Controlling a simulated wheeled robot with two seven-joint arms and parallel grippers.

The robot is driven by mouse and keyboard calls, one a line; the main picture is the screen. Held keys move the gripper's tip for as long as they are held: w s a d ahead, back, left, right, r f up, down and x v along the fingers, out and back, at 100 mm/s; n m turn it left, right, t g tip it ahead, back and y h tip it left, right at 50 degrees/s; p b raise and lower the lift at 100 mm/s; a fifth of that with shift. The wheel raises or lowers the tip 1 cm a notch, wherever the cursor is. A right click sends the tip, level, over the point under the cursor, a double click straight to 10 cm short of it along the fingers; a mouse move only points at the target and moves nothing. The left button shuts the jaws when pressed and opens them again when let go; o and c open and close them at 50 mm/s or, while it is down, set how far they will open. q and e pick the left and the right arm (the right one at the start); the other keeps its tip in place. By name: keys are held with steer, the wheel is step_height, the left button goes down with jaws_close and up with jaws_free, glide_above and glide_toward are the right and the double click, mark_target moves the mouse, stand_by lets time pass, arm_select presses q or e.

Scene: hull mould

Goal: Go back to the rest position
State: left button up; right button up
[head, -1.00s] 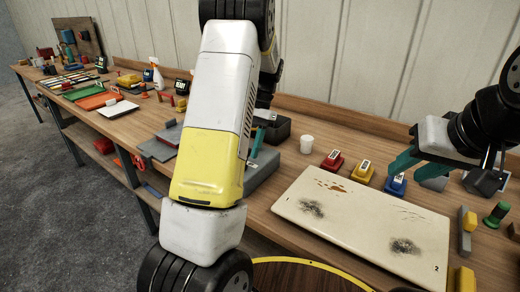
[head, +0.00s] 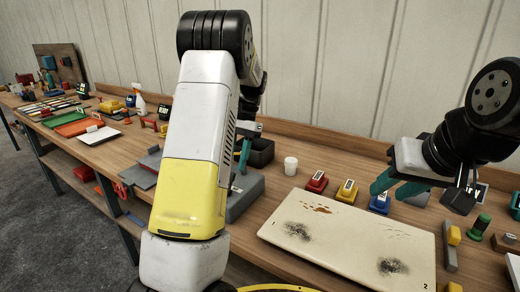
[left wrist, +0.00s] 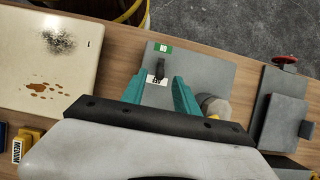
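My left gripper (left wrist: 158,92) is open and empty, its two teal fingers apart above a grey plate (left wrist: 205,72) with a green label and a small black part. In the head view my left arm hides most of this gripper; only some teal (head: 245,152) shows. My right gripper (head: 398,184) shows in the head view at the right, with its teal fingers apart and nothing seen between them.
The cream panel with dark scorched patches and brown stains lies on the wooden bench (head: 250,205). A white cup (head: 291,166), a red block (head: 317,182) and a yellow block (head: 347,191) stand behind it. Trays and tools, such as the orange tray (head: 98,136), fill the bench's far left.

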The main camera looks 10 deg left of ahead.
arm_select(q)
steer(key=s+d+r+n+t+h, duration=0.1)
steer(key=s+d+r+t, duration=0.15)
steer(key=s+r, duration=0.3)
steer(key=s+d+r+n+t+h, duration=0.1)
steer(key=s+d+r+t+h, duration=0.15)
steer(key=s+r, duration=0.3)
steer(key=s+d+t, duration=0.2)
steer(key=s+t, duration=0.1)
steer(key=s, duration=0.2)
steer(key=s+d+n+t, duration=0.1)
steer(key=s+d+t, duration=0.1)
steer(key=s, duration=0.4)
steer(key=shift+s+r+t, duration=0.2)
steer(key=shift+s+t, duration=0.05)
steer(key=shift+t, duration=0.25)
steer(key=shift+a, duration=0.15)
